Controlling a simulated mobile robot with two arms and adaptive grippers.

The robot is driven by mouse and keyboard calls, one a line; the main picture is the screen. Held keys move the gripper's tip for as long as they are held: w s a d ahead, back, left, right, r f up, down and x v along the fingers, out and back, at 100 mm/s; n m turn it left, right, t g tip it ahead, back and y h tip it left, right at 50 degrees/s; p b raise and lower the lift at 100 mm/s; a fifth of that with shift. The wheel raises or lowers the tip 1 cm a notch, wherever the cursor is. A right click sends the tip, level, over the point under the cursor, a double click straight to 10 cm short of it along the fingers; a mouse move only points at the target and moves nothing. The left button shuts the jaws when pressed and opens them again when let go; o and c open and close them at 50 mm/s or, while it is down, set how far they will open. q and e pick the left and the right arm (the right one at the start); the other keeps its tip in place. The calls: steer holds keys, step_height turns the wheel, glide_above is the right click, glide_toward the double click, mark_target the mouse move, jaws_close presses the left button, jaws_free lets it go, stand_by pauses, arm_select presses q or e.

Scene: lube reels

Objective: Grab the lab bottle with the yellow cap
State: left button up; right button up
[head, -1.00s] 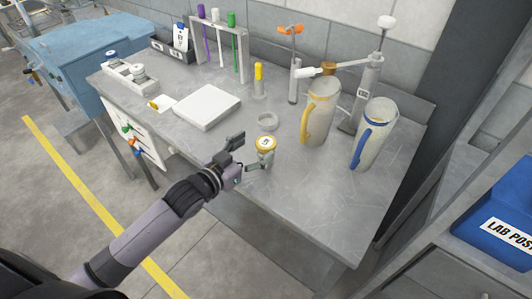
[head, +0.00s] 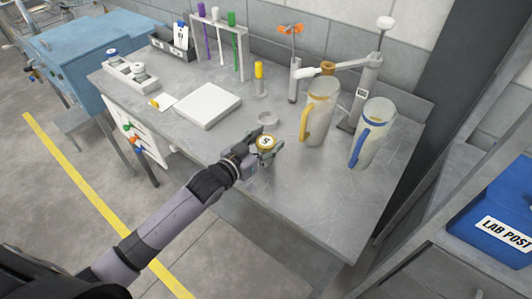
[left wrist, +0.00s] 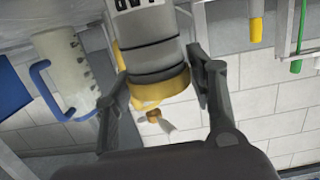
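The lab bottle with the yellow cap (head: 266,142) stands upright near the front edge of the grey bench. My left gripper (head: 264,144) is at the bottle, with a finger on either side of it. In the left wrist view, the bottle (left wrist: 152,40) appears upside down between the two fingers of my left gripper (left wrist: 158,82), its yellow cap towards the camera. The fingers are apart and very close to the cap; firm contact is not clear. The bottle's lower part is hidden in the head view. My right gripper is not in view.
A yellow-handled jug (head: 318,112) and a blue-handled jug (head: 373,133) stand to the right. A white plate (head: 208,106) lies to the left. The bench front right is clear.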

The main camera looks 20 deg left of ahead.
arm_select(q)
steer(key=c, duration=1)
jaws_close()
steer(key=shift+r, duration=0.15)
